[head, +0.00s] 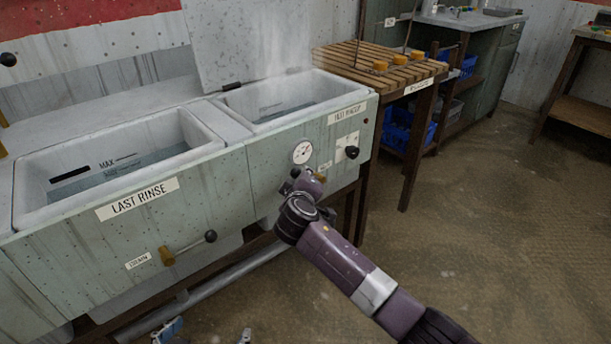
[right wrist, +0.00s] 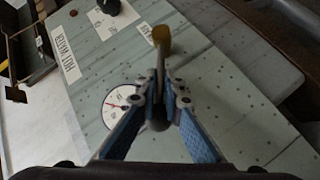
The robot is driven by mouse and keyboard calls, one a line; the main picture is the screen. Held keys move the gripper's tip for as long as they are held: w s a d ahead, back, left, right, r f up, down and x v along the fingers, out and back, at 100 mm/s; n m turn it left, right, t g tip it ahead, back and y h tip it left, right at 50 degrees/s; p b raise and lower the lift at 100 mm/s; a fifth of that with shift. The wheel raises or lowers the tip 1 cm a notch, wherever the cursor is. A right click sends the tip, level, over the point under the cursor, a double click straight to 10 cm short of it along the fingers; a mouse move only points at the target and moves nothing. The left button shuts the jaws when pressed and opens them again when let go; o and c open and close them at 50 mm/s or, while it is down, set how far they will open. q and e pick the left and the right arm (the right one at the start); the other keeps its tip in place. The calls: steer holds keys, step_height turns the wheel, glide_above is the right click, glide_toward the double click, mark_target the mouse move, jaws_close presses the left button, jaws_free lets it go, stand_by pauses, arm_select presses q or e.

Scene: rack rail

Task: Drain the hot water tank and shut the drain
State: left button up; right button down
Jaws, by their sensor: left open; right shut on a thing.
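The hot water tank (head: 270,165) is the right basin of the grey-green unit, its lid raised and steam over it. Its front carries a round dial gauge (head: 303,152), also in the right wrist view (right wrist: 122,103). My right gripper (right wrist: 160,92) is shut on the drain lever (right wrist: 161,62), which runs from a brass-coloured hub (right wrist: 161,35) to a dark knob between the fingers. In the head view my right wrist mostly hides this lever. My left gripper (head: 207,335) is open and empty at the bottom edge, only its fingertips showing.
The last rinse basin (head: 150,205) is on the left, with its own drain lever (head: 188,247). A dark knob (head: 352,152) sits right of the gauge. A slatted wooden table (head: 385,75) stands right of the unit. The floor (head: 480,230) at right is clear.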

steer(key=shift+a+r, duration=0.25)
steer(key=shift+a, duration=0.15)
steer(key=c, duration=2)
jaws_free()
steer(key=shift+c, duration=0.2)
steer(key=shift+d+f+b, duration=0.1)
steer(key=shift+f+b, duration=0.15)
steer(key=shift+b, duration=0.2)
steer(key=s+a+f+n+t+h+b, duration=0.1)
steer(key=s+a+f+n+t+b, duration=0.1)
steer(key=s+f+n+t+b, duration=0.55)
steer(key=s+d+f+m+g+p, duration=0.1)
steer(key=s+f+g+p, duration=0.1)
steer(key=f, duration=0.4)
steer(key=s+d+f+m+g+y+p, duration=0.1)
steer(key=s+d+f+m+g+p, duration=0.1)
steer(key=f+g+p, duration=0.3)
steer(key=s+d+f+m+g+y+p, duration=0.1)
steer(key=s+d+f+m+g+p, duration=0.1)
steer(key=f, duration=0.5)
steer(key=shift+s+f+g+p, duration=0.25)
steer(key=shift+s+g+p, duration=0.6)
steer(key=shift+s+g, duration=0.15)
